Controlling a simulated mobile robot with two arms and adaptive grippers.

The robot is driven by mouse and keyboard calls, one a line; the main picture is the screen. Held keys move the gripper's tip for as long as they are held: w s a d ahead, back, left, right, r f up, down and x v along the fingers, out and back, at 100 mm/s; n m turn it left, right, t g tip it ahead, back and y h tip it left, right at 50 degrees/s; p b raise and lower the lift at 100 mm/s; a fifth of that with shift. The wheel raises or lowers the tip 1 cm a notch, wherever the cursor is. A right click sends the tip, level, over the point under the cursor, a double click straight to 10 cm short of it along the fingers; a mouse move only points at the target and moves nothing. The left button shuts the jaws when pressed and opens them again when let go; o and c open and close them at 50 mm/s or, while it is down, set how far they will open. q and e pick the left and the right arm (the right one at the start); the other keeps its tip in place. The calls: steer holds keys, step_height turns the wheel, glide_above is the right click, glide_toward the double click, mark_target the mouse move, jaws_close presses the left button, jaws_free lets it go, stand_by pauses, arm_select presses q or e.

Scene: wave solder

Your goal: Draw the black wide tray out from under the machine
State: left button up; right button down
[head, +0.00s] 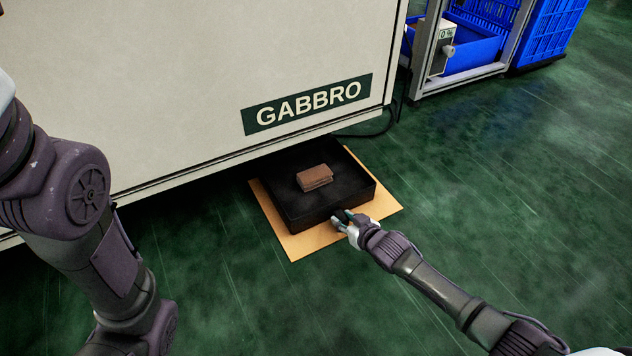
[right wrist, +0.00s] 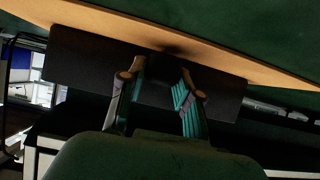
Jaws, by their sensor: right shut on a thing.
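The black wide tray (head: 290,199) sits on a tan cardboard sheet (head: 300,243) on the floor. Its front part sticks out from under the machine (head: 190,90), and its back end reaches the machine's lower edge. A brown folded item, like a wallet (head: 314,178), lies in the tray. My right gripper (head: 342,219) is at the tray's front wall, shut on it. In the right wrist view the fingers (right wrist: 158,92) are at the dark tray wall (right wrist: 85,65). My left arm shows at the left of the head view, but its gripper is out of view.
A grey-framed rack (head: 420,75) with blue crates (head: 550,30) stands at the upper right. A black cable (head: 385,128) runs on the floor by the machine's corner. The green floor in front and to the right is clear.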

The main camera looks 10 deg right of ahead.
steer(key=shift+r, duration=0.15)
steer(key=shift+s+d+r+p, duration=0.1)
steer(key=shift+s+d+p, duration=0.15)
steer(key=shift+s+p, duration=0.55)
steer(key=shift+s+d+p, duration=0.25)
steer(key=shift+s+p, duration=0.25)
steer(key=shift+s, duration=0.2)
steer(key=shift+s+d+p, duration=0.3)
steer(key=shift+s+p, duration=0.25)
steer(key=shift+s, duration=0.15)
steer(key=shift+s+d+p, duration=0.25)
steer(key=shift+s+p, duration=0.25)
steer(key=shift+s, duration=0.2)
steer(key=shift+s+d+p, duration=0.25)
steer(key=shift+s+p, duration=0.15)
steer(key=shift+s, duration=0.3)
steer(key=shift+s+d+p, duration=0.25)
steer(key=shift+s+p, duration=0.2)
steer(key=shift+s, duration=0.2)
steer(key=shift+s+d+p, duration=0.25)
steer(key=shift+s+p, duration=0.15)
steer(key=shift+s, duration=0.3)
steer(key=shift+s+d+f+p, duration=0.1)
steer(key=shift+s+d+p, duration=0.05)
steer(key=shift+s, duration=0.2)
steer(key=shift+s+d+f+p, duration=0.1)
steer(key=shift+s+p, duration=0.05)
steer(key=shift+s, duration=0.2)
